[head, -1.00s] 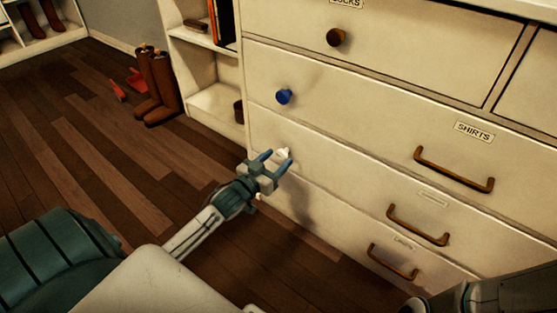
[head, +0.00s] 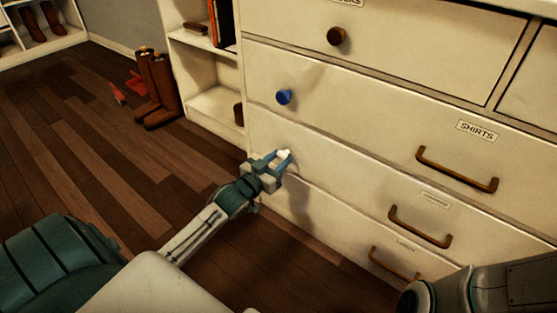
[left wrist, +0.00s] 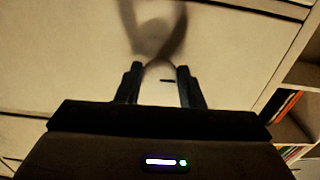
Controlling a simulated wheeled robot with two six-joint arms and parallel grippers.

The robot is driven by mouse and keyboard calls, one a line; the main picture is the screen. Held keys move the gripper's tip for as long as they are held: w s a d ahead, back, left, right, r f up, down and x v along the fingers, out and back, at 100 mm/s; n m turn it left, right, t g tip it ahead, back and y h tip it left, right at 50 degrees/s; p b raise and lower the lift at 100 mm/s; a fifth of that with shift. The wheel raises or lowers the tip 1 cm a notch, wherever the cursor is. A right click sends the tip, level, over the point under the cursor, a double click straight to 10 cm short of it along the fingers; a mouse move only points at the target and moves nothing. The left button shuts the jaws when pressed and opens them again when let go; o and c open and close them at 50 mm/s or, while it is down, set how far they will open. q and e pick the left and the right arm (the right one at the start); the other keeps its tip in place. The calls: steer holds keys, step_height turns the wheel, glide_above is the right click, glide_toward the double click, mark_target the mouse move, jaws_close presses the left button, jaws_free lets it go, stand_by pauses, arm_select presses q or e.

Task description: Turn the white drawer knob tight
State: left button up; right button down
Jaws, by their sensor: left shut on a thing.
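The white knob (head: 285,154) is on a lower drawer front at the left side of the cream dresser. My left gripper (head: 280,159) reaches it from the lower left, its blue-grey fingers shut on the knob, whose tip shows between them. In the left wrist view both dark fingers (left wrist: 159,88) point at the pale drawer front; the knob is hard to make out there against it. My right gripper is out of view; only part of my right arm shows at the lower right.
A blue knob (head: 284,97) and a brown knob (head: 337,36) sit on the drawers above. Bronze handles, including the one under the SHIRTS label (head: 456,170), stick out to the right.

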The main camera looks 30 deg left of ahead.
arm_select(q)
steer(key=shift+m, duration=0.3)
steer(key=m+p, duration=0.1)
steer(key=m, duration=0.1)
steer(key=shift+m, duration=0.4)
steer(key=m, duration=0.4)
steer(key=shift+m, duration=0.3)
steer(key=m+b, duration=0.1)
steer(key=m, duration=0.4)
steer(key=shift+a, duration=0.1)
steer(key=m+b, duration=0.1)
steer(key=m, duration=0.4)
steer(key=shift+r, duration=0.1)
steer(key=o, duration=0.9)
steer(key=shift+o, duration=0.2)
